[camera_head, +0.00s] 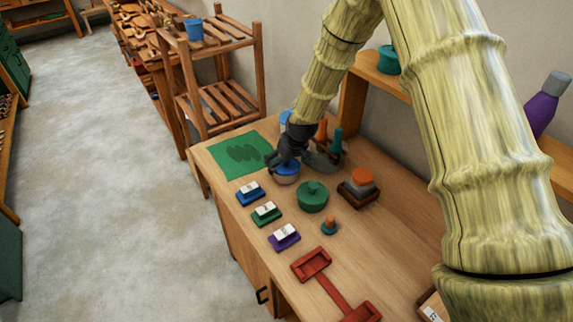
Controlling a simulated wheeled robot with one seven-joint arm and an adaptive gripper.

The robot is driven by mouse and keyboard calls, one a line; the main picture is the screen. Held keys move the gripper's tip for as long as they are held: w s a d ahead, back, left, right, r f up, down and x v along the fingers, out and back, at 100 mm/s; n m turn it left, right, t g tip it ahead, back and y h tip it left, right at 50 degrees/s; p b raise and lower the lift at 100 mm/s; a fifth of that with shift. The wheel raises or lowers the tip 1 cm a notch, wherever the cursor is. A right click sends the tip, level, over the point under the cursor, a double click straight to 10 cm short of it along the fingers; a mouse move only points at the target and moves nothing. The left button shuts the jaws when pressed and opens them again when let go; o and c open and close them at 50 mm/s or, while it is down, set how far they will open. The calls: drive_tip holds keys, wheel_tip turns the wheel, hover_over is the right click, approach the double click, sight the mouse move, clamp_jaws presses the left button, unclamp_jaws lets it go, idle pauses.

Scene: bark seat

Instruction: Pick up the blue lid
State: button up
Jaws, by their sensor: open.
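The blue lid (287,169) rests on a small greyish pot (287,179) on the wooden table, just right of the green mat. Only part of the lid shows, because my gripper covers its top. My gripper (284,161) is dark grey and points down over the lid with its fingers apart. It is very close to the lid; I cannot tell whether the fingers touch it.
A green lidded pot (312,198) stands close in front. Blue (250,195), green (266,214) and purple (284,238) card trays line the left edge. A stacked piece with an orange top (361,178) stands right. The green mat (238,155) is bare.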

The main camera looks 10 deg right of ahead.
drive_tip(key=shift+c, duration=0.4)
drive_tip(key=c, duration=0.7)
drive_tip(key=shift+r, duration=0.1)
